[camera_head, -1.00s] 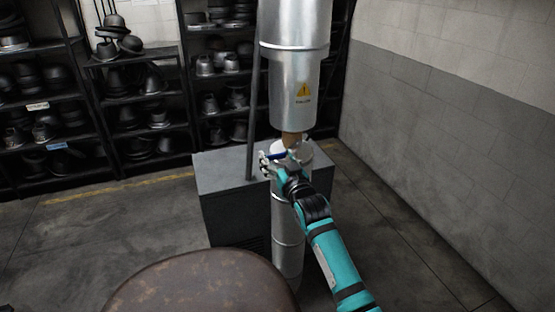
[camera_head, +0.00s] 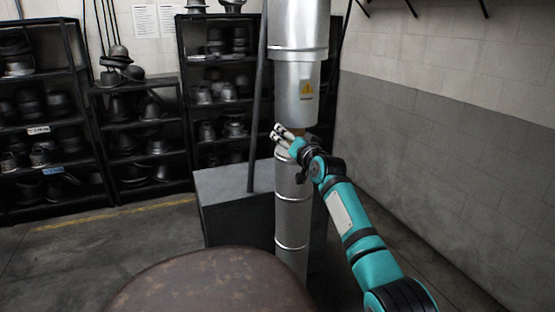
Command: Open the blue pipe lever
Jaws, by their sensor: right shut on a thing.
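My right gripper (camera_head: 284,136) is at the joint between the two sections, just in front of the pipe. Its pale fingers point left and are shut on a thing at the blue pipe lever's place. The lever itself is hidden behind the fingers and hand, so its angle cannot be told. My left gripper is out of view.
A grey box (camera_head: 232,193) stands behind and left of the pipe, with a thin dark pole beside it. A rusty brown rounded surface (camera_head: 210,285) fills the lower front. Black shelves of hats (camera_head: 140,130) line the back; a wall (camera_head: 430,140) bounds the right.

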